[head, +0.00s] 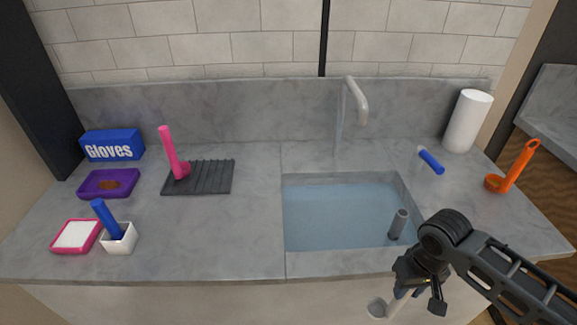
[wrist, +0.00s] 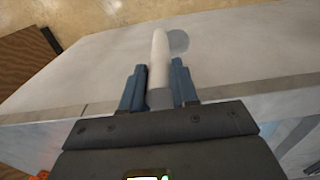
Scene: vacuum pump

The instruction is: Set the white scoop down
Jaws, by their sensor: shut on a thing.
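My gripper (head: 410,289) is at the lower right in the head view, in front of the counter's front edge, right of centre. It is shut on the handle of the white scoop (head: 396,303). The scoop's round greyish cup (head: 377,308) points to the lower left, clear of the counter top in the picture. In the wrist view the pale handle (wrist: 160,55) stands between the two blue-grey fingers (wrist: 158,88), with the round cup (wrist: 179,42) at its far end. The grey counter (head: 220,230) bears several other items.
The water-filled sink (head: 340,205) holds a grey cylinder (head: 399,222). Pink scoop (head: 170,150), black rack (head: 210,178), glove box (head: 112,145) and trays stand left.

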